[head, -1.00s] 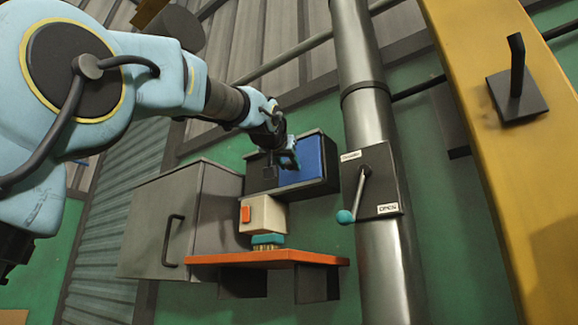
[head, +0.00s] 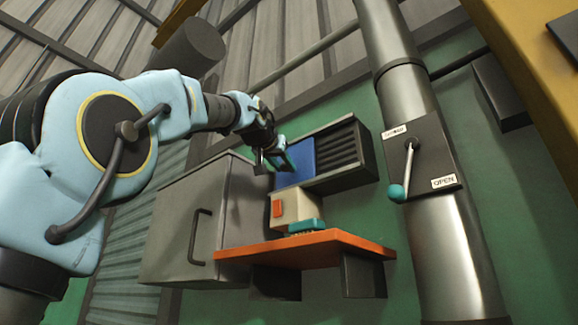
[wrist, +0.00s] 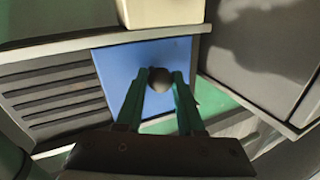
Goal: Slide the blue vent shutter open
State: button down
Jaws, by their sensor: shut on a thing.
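The blue vent shutter (head: 295,163) covers the left part of a dark vent frame on the green wall. Dark louvre slats (head: 338,150) show uncovered to its right. The shutter also shows in the wrist view (wrist: 120,68), with the slats (wrist: 55,92) on the left of the picture. My gripper (head: 278,158) is at the shutter's left side. In the wrist view my gripper (wrist: 160,82) is shut on a dark round knob (wrist: 159,78) in front of the blue panel.
A grey cabinet (head: 172,235) with a handle stands left of the vent. A metal pipe (head: 455,245) with a lever plate (head: 432,165) stands to the right.

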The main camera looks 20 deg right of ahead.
jog(key=c, duration=0.5)
grip_release()
jog(key=shift+s, duration=0.1)
jog(key=shift+s+a+f+b, duration=0.15)
jog(key=shift+s+a+b, duration=0.2)
jog(key=shift+b, duration=0.15)
jog(key=b+v, duration=0.4)
jog(key=v, duration=0.5)
jog(key=shift+s+a+b, duration=0.2)
jog(key=shift+s+b, duration=0.1)
jog(key=shift+s, duration=0.05)
